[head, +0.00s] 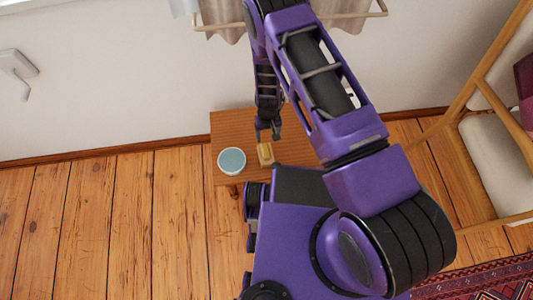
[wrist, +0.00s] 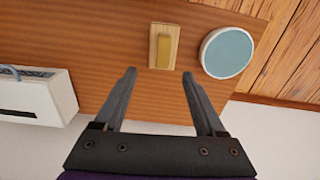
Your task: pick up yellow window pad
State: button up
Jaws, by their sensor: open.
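The yellow window pad (wrist: 164,51) is a small block with a tan base and a yellow raised middle. It lies on a small wooden table (wrist: 112,45), and it also shows in the head view (head: 265,154). My gripper (wrist: 163,75) is open and empty, with its two fingers apart. In the wrist view the pad lies beyond the fingertips, roughly centred between them. In the head view my gripper (head: 268,136) is above the table, just behind the pad. I cannot tell the exact height of the fingertips over the table.
A round white container with a blue-grey top (wrist: 227,53) stands close beside the pad; it also shows in the head view (head: 232,161). A white box-like object (wrist: 40,97) is at the wrist view's left. A wooden chair (head: 490,150) stands at right. The wall is close behind the table.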

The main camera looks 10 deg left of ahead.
send_over(266, 150)
jog(key=f, duration=0.7)
jog(key=shift+w+d+b, duration=0.15)
jog(key=shift+d+b, duration=0.2)
jog(key=shift+s+a+f+b, duration=0.1)
jog(key=shift+a+f+b, duration=0.1)
jog(key=shift+f, duration=1.1)
jog(key=shift+s+a+f+b, duration=0.1)
jog(key=shift+a+f, duration=0.05)
jog(key=shift+f, duration=1.15)
jog(key=shift+c, duration=0.3)
grip_shut()
